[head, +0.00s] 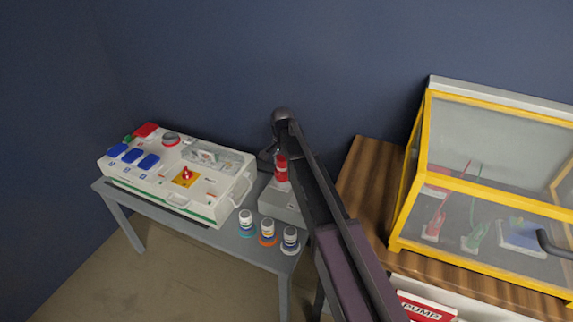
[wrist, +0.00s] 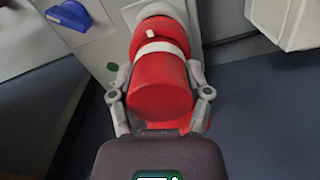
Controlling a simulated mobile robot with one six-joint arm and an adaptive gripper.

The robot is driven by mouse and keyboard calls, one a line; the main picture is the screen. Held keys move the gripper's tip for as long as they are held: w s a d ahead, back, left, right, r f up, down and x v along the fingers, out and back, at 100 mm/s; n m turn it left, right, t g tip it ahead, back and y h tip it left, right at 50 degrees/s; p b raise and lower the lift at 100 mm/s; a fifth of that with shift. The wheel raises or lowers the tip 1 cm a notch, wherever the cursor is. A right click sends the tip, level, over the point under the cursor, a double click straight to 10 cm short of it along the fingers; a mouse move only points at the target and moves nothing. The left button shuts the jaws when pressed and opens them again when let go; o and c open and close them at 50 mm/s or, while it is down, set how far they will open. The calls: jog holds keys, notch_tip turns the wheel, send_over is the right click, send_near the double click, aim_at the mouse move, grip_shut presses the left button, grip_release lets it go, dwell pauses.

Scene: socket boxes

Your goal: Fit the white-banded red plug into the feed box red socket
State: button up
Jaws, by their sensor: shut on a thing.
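The red plug with a white band (wrist: 160,90) is between the two fingers of my gripper (wrist: 160,70), which is shut on it. Its far end points to the top of the wrist view, at a pale ring; whether it touches or enters a socket there cannot be told. In the head view the red plug (head: 281,171) stands roughly upright over a small grey box (head: 285,206), beside my gripper (head: 271,155). My arm hides part of that box. In the wrist view, a pale panel with a blue part (wrist: 70,15) lies beyond the plug. The red socket is not clearly visible.
A large white box (head: 218,190) with blue, red and green fittings fills the left of the grey table (head: 222,238). Three white-topped pieces (head: 267,231) stand along its front edge. A yellow-framed clear case (head: 422,170) stands on a wooden top at right.

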jog(key=shift+f, duration=0.15)
jog(key=shift+f+b, duration=0.6)
jog(key=shift+b, duration=0.15)
jog(key=o, duration=1.2)
jog(key=shift+r, duration=0.1)
notch_tip(320, 180, up, 7)
jog(key=p, duration=0.7)
jog(key=shift+w, duration=0.15)
